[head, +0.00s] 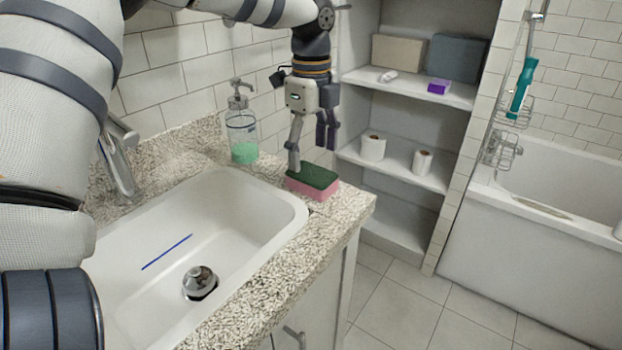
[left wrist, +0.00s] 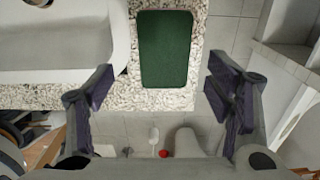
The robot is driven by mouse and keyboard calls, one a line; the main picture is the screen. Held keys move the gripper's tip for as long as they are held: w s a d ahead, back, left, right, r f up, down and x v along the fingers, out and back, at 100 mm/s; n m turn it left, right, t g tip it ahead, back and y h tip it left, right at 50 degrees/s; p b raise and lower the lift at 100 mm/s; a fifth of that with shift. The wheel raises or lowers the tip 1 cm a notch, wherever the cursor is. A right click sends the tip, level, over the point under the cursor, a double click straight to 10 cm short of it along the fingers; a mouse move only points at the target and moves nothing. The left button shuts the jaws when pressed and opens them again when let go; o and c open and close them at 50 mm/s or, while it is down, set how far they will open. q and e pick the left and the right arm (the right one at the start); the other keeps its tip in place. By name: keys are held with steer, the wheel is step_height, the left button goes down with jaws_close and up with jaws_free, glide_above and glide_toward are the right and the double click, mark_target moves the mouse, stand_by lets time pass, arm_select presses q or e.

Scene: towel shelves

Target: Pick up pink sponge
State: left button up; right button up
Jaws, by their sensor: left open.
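A pink sponge with a dark green top (head: 312,183) lies flat on the granite counter at the right end of the sink. In the left wrist view its green face (left wrist: 165,48) shows ahead of and between the finger lines. My left gripper (head: 311,160) points down just above and behind the sponge, with its fingers spread. In the left wrist view the left gripper (left wrist: 170,92) is open, and nothing is between its fingers. My right gripper is not seen in either view.
The white sink (head: 225,225) with a blue strip in it lies left of the sponge. A soap bottle (head: 241,125) stands behind on the counter (head: 290,255). Shelves (head: 400,172) with paper rolls stand to the right, beyond the counter edge. A bathtub (head: 560,230) is at far right.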

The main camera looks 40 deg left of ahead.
mark_target(312, 173)
arm_select(q)
steer(key=f, duration=0.6)
steer(key=shift+w+a+f, duration=0.15)
steer(key=shift+w+f, duration=0.05)
steer(key=shift+w, duration=0.05)
steer(key=shift+r, duration=0.1)
steer(key=c, duration=0.8)
